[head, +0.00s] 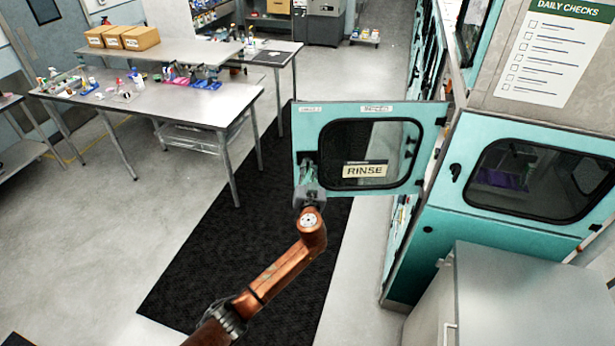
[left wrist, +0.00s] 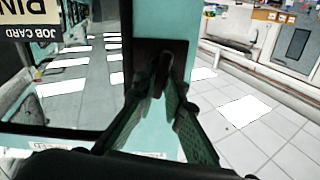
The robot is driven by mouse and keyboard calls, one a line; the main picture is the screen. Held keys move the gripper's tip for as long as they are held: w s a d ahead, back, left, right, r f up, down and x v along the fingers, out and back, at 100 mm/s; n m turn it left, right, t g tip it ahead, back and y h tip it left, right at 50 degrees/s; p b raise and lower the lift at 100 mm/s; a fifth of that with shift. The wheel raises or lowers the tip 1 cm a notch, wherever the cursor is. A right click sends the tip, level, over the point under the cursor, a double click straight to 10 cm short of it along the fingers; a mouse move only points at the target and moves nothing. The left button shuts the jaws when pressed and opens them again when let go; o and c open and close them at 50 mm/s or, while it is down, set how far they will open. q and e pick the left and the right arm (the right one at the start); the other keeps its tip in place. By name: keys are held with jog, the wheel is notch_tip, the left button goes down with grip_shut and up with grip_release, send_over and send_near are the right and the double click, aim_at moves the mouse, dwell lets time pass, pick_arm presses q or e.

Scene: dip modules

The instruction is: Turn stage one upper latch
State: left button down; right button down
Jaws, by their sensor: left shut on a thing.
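A teal door (head: 405,188) with a dark window and a RINSE label (head: 364,171) stands swung out from the teal cabinet. My left gripper (head: 306,170) is at the door's left edge, beside the window. In the left wrist view the two green fingers (left wrist: 163,92) close from both sides on a dark latch handle (left wrist: 164,64) in front of a dark plate on the door. In the head view the gripper hides this latch. Another dark latch (head: 456,172) shows on the nearer cabinet door (head: 466,200). My right gripper is not in view.
A grey box-like unit (head: 520,290) stands in front of the cabinet at the lower right. A black floor mat (head: 235,250) lies under my left arm. A workbench (head: 190,105) with bottles and trays stands at the left. Floor between bench and mat is clear.

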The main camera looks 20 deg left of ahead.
pick_arm(q)
jog(key=shift+d+f+m+b, duration=0.15)
jog(key=shift+f+m+b, duration=0.1)
jog(key=shift+m+b, duration=0.5)
jog(key=shift+m, duration=0.35)
jog(key=m, duration=0.3)
jog(key=shift+r+m, duration=0.15)
jog(key=shift+m, duration=0.15)
jog(key=m+p, duration=0.1)
jog(key=m, duration=0.3)
jog(key=m+p, duration=0.1)
jog(key=m, duration=0.4)
jog(key=shift+d+f+m, duration=0.15)
jog(key=shift+f+m, duration=0.05)
jog(key=shift+m, duration=0.1)
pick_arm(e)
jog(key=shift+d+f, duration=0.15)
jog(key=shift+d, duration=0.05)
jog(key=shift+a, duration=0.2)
